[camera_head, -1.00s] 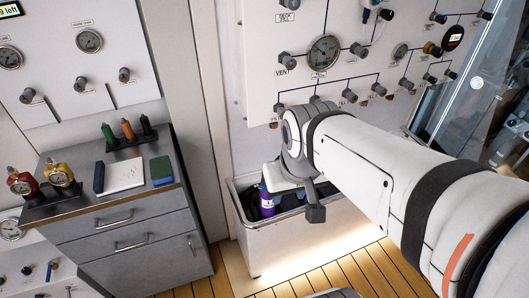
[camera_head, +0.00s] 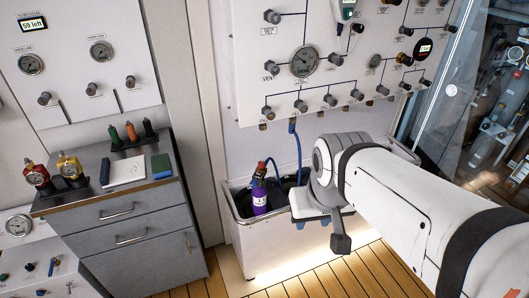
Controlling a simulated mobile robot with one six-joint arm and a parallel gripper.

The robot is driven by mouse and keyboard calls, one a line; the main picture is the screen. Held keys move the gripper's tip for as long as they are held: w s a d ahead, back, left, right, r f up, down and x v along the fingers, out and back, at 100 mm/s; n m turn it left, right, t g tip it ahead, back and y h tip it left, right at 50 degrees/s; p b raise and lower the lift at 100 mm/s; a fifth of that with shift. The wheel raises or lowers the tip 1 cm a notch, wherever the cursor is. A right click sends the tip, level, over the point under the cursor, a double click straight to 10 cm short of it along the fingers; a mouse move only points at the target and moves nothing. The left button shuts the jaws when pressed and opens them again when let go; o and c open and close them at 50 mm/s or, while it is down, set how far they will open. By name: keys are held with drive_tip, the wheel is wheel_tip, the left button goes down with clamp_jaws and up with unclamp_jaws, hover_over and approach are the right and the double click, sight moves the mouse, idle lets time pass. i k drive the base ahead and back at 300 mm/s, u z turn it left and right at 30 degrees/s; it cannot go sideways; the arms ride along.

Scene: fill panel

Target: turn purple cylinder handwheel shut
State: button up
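A purple cylinder (camera_head: 260,201) with a white label stands upright in the left part of a white open-topped trough (camera_head: 265,245). Its valve top (camera_head: 259,171) is dark with a reddish part, and a blue hose (camera_head: 298,150) runs near it up to the wall panel. The handwheel is too small to make out clearly. The end of my arm is to the right of the cylinder, over the trough, with a visible gap between them. A dark grey part of my arm's end hangs down there. My gripper's fingers cannot be made out, so its opening is unclear.
The wall panel (camera_head: 345,85) with a round gauge (camera_head: 304,62) and several knobs is above the trough. A grey cabinet (camera_head: 115,225) with bottles and gauges on top stands at left. A glass door (camera_head: 465,90) is at right. Wooden floor shows in front.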

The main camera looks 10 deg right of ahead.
sight(269, 183)
drive_tip(key=u, duration=0.05)
drive_tip(key=i, duration=0.5)
drive_tip(key=z, duration=0.1)
drive_tip(key=k, duration=1)
drive_tip(key=z, duration=0.75)
drive_tip(key=i, duration=1.3)
drive_tip(key=u, duration=0.7)
